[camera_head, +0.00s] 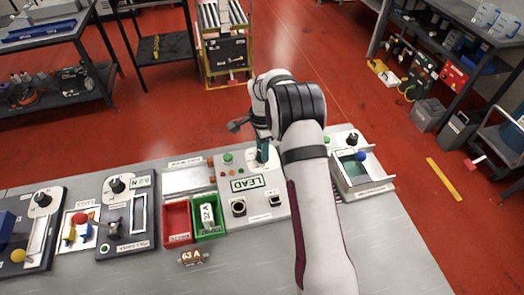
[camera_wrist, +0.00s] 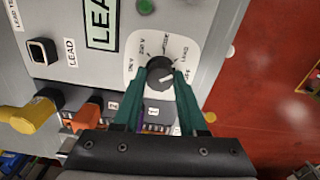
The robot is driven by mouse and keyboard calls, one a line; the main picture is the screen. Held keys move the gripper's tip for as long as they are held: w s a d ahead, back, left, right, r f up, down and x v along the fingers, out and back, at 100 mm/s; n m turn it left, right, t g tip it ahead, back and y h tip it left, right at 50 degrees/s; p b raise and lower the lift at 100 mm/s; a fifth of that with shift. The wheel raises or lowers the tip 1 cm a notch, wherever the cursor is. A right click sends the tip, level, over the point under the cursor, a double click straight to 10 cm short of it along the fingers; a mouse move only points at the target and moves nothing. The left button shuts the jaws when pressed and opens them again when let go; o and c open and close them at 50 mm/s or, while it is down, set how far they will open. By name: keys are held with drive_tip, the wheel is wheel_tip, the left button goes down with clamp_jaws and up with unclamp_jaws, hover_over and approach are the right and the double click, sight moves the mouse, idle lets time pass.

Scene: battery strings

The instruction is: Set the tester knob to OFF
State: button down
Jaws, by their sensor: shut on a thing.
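The tester is the light grey panel (camera_head: 225,185) marked LEAD, in the middle of the bench. Its knob (camera_wrist: 160,72) is black and round with a short pale pointer mark, on a white dial plate (camera_wrist: 136,70) with small labels around it. The labels are tilted and mostly too small to read; I cannot tell for certain which one the mark points at. My gripper (camera_wrist: 160,88) has green fingers, one on each side of the knob, and is shut on it. In the head view my gripper (camera_head: 262,150) covers the knob.
A red bin (camera_head: 177,222) and a green bin (camera_head: 206,230) with a labelled pale block stand left of the tester. A tray box (camera_head: 362,172) with a blue ball-topped lever stands to the right. A yellow object (camera_wrist: 28,115) and an orange one (camera_wrist: 82,117) lie near my fingers.

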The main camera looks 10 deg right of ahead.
drive_tip(key=m, duration=0.4)
drive_tip(key=shift+m, duration=1.7)
drive_tip(key=c, duration=0.5)
unclamp_jaws()
drive_tip(key=shift+r, duration=1.75)
